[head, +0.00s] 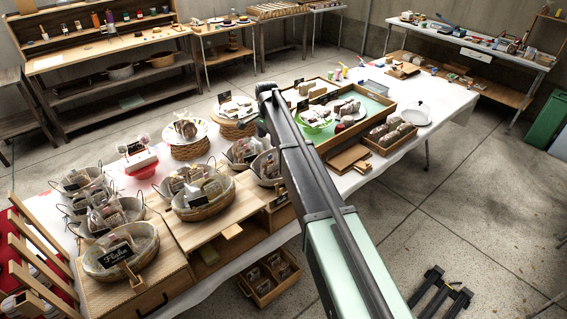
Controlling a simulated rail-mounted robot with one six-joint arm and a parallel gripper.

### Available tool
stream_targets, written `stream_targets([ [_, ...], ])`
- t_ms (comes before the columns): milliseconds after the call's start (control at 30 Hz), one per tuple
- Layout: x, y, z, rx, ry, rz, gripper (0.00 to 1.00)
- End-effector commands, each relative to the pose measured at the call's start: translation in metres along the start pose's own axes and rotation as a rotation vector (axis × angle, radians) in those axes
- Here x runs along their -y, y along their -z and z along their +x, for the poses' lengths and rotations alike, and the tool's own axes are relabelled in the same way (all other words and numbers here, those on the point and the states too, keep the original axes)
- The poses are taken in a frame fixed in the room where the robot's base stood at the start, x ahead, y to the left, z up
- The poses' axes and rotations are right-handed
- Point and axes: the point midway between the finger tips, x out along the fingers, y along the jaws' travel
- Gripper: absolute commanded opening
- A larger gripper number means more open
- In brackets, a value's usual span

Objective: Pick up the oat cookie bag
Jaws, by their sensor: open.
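Clear bags of baked goods sit in wicker baskets on the left half of the long table. The front basket (122,262) holds a bag behind a small black sign. Another basket (203,205) stands on a wooden crate with several bags (208,188) in it. More bags (106,218) fill the baskets on the left. I cannot tell which is the oat cookie bag; the labels are too small to read. My arm reaches from the bottom edge up over the table's middle and hides part of it. I cannot make out my gripper.
A low crate (262,298) with bags stands below the table's front edge. A green-lined tray (375,98) and a small crate of bags (408,143) are right of my arm. The floor at right is mostly open.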

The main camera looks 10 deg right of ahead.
Motion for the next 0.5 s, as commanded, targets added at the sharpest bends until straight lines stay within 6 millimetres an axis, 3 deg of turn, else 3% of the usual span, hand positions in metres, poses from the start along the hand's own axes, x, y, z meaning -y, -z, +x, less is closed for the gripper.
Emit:
stream_targets([
  [133, -0.001, 0.001, 0.01, 0.0, 0.0, 0.002, 0.66],
  [367, -0.001, 0.001, 0.057, 0.0, 0.0, 0.001, 0.66],
  [500, -0.001, 0.001, 0.059, 0.0, 0.0, 0.0, 0.66],
])
